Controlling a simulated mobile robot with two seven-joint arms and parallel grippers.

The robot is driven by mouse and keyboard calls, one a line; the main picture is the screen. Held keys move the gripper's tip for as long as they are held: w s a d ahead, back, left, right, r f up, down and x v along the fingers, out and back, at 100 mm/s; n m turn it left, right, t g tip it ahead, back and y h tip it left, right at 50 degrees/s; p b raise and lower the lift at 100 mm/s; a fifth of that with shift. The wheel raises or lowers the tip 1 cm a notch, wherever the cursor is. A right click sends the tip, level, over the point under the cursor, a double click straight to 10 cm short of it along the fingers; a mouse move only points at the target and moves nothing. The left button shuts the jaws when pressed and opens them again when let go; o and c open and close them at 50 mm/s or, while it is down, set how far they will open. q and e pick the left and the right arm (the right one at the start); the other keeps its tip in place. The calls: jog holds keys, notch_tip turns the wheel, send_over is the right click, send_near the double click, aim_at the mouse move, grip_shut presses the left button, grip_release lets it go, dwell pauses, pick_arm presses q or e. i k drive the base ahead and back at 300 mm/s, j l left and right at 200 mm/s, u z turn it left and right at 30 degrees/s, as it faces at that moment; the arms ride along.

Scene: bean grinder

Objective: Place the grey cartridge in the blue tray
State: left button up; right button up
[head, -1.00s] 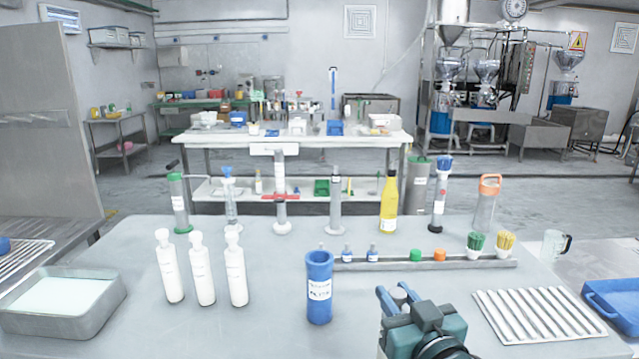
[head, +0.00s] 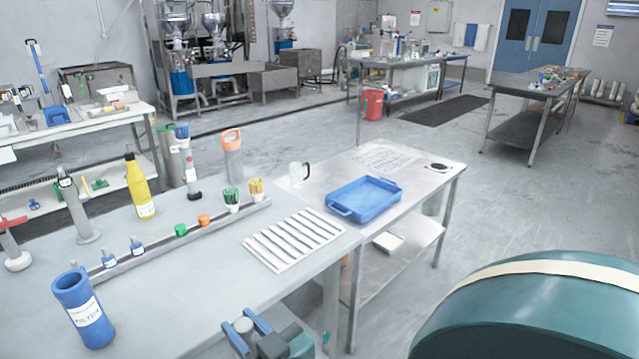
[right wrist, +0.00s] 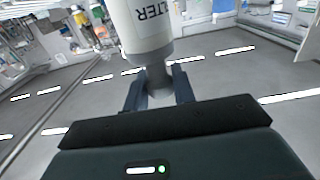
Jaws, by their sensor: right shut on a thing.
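The grey cartridge (right wrist: 148,30) is a pale cylinder with printed lettering and a narrower grey neck. In the right wrist view my right gripper (right wrist: 159,88) is shut on that neck. In the head view my right gripper (head: 246,331) is at the bottom edge, in front of the near table, and only a small grey part of the cartridge shows between its fingers. The blue tray (head: 341,211) lies on the side table to the right, farther away than the gripper; it looks empty. My left gripper is out of view.
A slatted white rack (head: 293,240) lies on the near table beside the side table (head: 415,165). A blue labelled cylinder (head: 80,308) stands at lower left.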

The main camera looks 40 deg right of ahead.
aim_at(365, 201)
jog(key=l, duration=1.15)
jog(key=i+l, duration=0.15)
jog(key=l, duration=2.15)
jog(key=i+l, duration=0.5)
jog(key=i+z, duration=0.05)
